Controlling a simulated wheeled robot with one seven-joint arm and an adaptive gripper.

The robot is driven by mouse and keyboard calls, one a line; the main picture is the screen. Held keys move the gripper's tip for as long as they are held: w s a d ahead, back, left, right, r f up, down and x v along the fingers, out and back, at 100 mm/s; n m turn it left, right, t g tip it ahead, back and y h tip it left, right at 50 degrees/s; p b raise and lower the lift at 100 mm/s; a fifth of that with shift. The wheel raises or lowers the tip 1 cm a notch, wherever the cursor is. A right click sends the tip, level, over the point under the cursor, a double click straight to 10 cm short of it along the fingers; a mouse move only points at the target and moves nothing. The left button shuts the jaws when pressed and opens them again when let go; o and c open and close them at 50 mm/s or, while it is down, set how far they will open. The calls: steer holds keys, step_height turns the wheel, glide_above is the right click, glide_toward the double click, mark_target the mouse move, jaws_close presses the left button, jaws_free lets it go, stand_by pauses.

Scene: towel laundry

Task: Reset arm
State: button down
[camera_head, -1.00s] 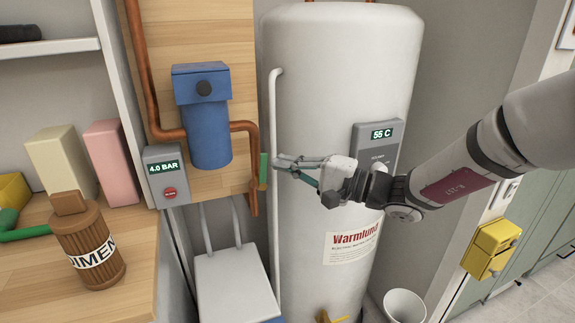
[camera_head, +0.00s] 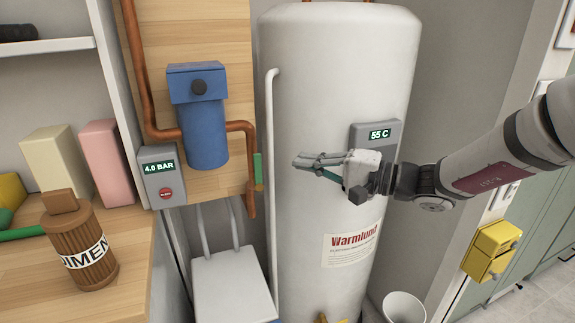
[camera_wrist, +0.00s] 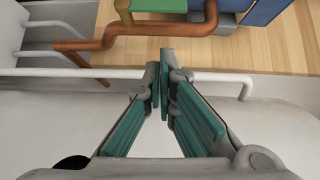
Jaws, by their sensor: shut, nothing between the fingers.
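My gripper (camera_head: 299,163) is in front of the white water tank (camera_head: 315,80), left of the tank's grey display box reading 55 C (camera_head: 379,134). Its fingers point left and are shut with nothing between them. In the wrist view my gripper (camera_wrist: 164,62) shows its teal finger pads meeting at the tips. A green valve handle (camera_head: 258,170) on the copper pipe (camera_head: 251,200) is left of the fingertips and apart from them. The handle also shows at the top of the wrist view (camera_wrist: 155,6).
A blue filter housing (camera_head: 203,120) and a grey 4.0 BAR box (camera_head: 161,176) are at the left. A thin white pipe (camera_head: 271,200) runs up beside the tank. A wooden counter (camera_head: 130,250) holds a brown jar (camera_head: 78,240). A yellow box (camera_head: 491,248) and white bin (camera_head: 403,307) are at the right.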

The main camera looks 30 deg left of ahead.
steer(key=d, duration=0.8)
steer(key=s+d+r+n+g+h, duration=0.1)
steer(key=s+d+n+g+h, duration=0.1)
steer(key=s+d+h, duration=0.95)
steer(key=s+d+f+m+t+h, duration=0.2)
steer(key=s+d+h, duration=0.1)
steer(key=s+d, duration=0.8)
steer(key=s+d+f+m+t+h, duration=0.1)
steer(key=s+d+f+t+h, duration=0.15)
steer(key=s+d, duration=0.8)
step_height(320, 180, up, 18)
steer(key=w+d+t+p, duration=0.1)
steer(key=d+t+p, duration=0.1)
steer(key=p, duration=1.4)
steer(key=shift+w+r+t+h, duration=0.15)
steer(key=shift+r+t+h, duration=0.1)
steer(key=shift+t+h, duration=0.2)
